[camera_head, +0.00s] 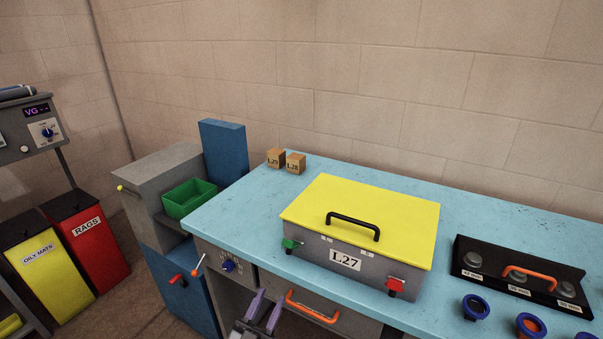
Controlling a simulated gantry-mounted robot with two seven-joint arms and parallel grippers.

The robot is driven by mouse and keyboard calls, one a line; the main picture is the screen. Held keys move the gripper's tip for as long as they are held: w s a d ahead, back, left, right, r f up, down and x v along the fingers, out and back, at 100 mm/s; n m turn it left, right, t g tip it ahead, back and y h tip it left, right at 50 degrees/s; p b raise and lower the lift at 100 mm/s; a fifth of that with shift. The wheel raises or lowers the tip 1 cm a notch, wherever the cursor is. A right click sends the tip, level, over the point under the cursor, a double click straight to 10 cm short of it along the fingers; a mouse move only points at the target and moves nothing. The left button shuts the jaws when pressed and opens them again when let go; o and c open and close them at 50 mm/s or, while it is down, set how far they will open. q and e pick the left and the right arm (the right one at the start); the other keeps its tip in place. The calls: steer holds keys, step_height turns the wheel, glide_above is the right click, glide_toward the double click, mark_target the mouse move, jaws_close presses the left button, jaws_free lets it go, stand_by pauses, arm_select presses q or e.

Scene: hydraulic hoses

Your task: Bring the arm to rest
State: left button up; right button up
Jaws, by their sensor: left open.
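My left gripper (261,312) shows at the bottom edge, left of centre, with two purple fingers pointing up. The fingers are apart and nothing shows between them. It is in front of the blue workbench (230,215), near the drawer with the orange handle (312,306). I cannot tell whether it touches the drawer front. The rest of my left arm is out of view. My right gripper is not in view.
A grey case labelled L27 with a closed yellow lid (365,215) stands on the bench. Small boxes (296,163), a black rack (520,275) and blue rings (475,307) are there too. A green bin (190,198) and red rags bin (90,240) stand left.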

arm_select(q)
steer(key=s+a+f+n+g+y+p, duration=0.1)
steer(key=s+a+f+g+y+p, duration=0.2)
steer(key=s, duration=0.4)
steer(key=s+a+f+n+g+y+p, duration=0.1)
steer(key=s+f+g+y+p, duration=0.1)
steer(key=s+f, duration=0.4)
steer(key=s+a+n+g+y+p, duration=0.1)
steer(key=s+a+g+y, duration=0.1)
steer(key=s+a+g, duration=0.3)
steer(key=s+r+n+g+y, duration=0.1)
steer(key=s+g, duration=0.3)
steer(key=s, duration=0.4)
steer(key=s+a+n+g+y+p, duration=0.1)
steer(key=s+a+g+y, duration=0.1)
steer(key=s+a+g, duration=0.3)
steer(key=w+d+p+v, duration=0.1)
steer(key=w+p+v, duration=0.1)
steer(key=p+v, duration=1)
steer(key=w+d+r+p+v, duration=0.1)
steer(key=w+p+v, duration=0.2)
steer(key=p+v, duration=0.9)
steer(key=w+d+r+p+v, duration=0.1)
steer(key=w+p+v, duration=0.1)
steer(key=p+v, duration=1)
steer(key=shift+w+d+r+p, duration=0.3)
steer(key=shift+r+p, duration=0.25)
steer(key=shift+p, duration=0.3)
steer(key=shift+c, duration=0.3)
